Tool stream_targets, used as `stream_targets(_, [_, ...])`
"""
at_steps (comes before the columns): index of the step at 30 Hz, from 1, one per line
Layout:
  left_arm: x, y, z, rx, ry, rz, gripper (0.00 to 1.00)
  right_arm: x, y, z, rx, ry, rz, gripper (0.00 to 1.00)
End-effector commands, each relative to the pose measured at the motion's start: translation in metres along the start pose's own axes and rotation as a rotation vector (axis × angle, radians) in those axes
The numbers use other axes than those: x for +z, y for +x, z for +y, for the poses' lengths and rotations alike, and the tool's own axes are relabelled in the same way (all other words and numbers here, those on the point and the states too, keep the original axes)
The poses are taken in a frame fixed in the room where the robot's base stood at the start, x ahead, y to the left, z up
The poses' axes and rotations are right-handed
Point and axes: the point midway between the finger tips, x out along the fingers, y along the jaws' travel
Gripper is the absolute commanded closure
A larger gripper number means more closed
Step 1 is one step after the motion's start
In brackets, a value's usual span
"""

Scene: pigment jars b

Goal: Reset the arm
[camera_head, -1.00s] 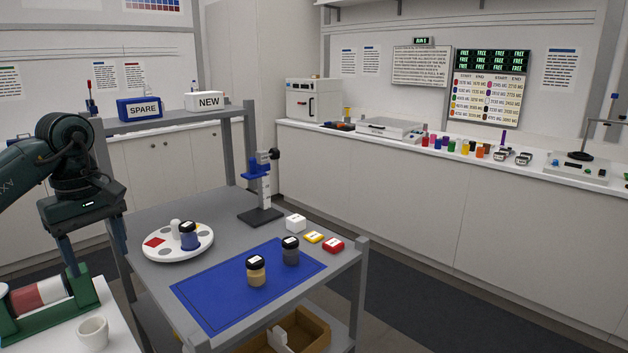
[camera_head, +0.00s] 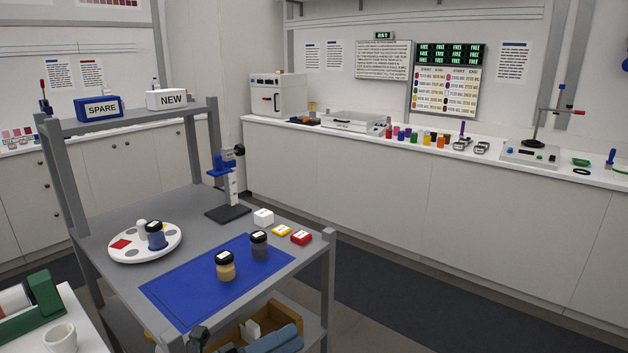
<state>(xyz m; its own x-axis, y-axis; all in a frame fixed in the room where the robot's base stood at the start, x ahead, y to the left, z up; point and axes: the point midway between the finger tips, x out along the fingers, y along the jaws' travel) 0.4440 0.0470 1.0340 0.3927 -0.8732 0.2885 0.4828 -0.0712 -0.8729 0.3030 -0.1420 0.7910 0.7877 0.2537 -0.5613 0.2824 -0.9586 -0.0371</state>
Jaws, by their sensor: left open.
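My right gripper is not in view. On the blue mat (camera_head: 190,292) stand a jar with tan contents (camera_head: 225,270) and a grey jar (camera_head: 259,248), both upright with dark lids. A blue jar (camera_head: 156,240) stands upright on the round white tray (camera_head: 127,256).
A cup (camera_head: 60,339) stands at lower left. Open floor lies right of the cart.

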Motion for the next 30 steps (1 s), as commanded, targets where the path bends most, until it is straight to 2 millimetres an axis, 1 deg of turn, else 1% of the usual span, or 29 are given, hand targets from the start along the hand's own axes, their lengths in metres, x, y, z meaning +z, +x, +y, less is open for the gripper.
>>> stream_targets(1, [-0.004,-0.010,0.011,0.022,-0.201,-0.138,0.39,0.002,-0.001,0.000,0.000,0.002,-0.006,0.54])
stream_targets(2, [-0.004,-0.017,0.019,0.036,-0.317,-0.220,0.39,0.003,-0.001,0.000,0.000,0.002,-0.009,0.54])
stream_targets(3, [-0.006,-0.029,0.031,0.058,-0.473,-0.330,0.39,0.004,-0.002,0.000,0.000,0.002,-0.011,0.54])
stream_targets(5, [-0.013,-0.051,0.051,0.089,-0.709,-0.495,0.39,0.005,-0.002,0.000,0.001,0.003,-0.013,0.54])
stream_targets(6, [-0.021,-0.068,0.066,0.111,-0.866,-0.606,0.39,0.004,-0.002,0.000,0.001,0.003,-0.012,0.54])
stream_targets(7, [-0.029,-0.082,0.076,0.128,-0.981,-0.690,0.39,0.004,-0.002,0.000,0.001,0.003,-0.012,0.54])
stream_targets(8, [-0.038,-0.097,0.087,0.144,-1.092,-0.773,0.39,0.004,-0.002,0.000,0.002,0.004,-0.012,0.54])
stream_targets(9, [-0.054,-0.116,0.099,0.163,-1.236,-0.881,0.39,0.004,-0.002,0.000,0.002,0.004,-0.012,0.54])
stream_targets(11, [-0.078,-0.143,0.114,0.190,-1.425,-1.029,0.39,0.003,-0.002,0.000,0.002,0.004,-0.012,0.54])
stream_targets(12, [-0.094,-0.158,0.121,0.203,-1.531,-1.114,0.39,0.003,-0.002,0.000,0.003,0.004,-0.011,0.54])
stream_targets(15, [-0.129,-0.186,0.131,0.231,-1.724,-1.279,0.39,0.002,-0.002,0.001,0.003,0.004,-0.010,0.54])
stream_targets(18, [-0.150,-0.202,0.134,0.243,-1.834,-1.378,0.39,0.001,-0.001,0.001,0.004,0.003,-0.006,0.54])
stream_targets(21, [-0.159,-0.209,0.136,0.250,-1.878,-1.418,0.39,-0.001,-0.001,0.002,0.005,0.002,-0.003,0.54])
stream_targets(30, [-0.160,-0.209,0.136,0.252,-1.880,-1.420,0.39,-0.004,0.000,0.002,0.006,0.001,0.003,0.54])
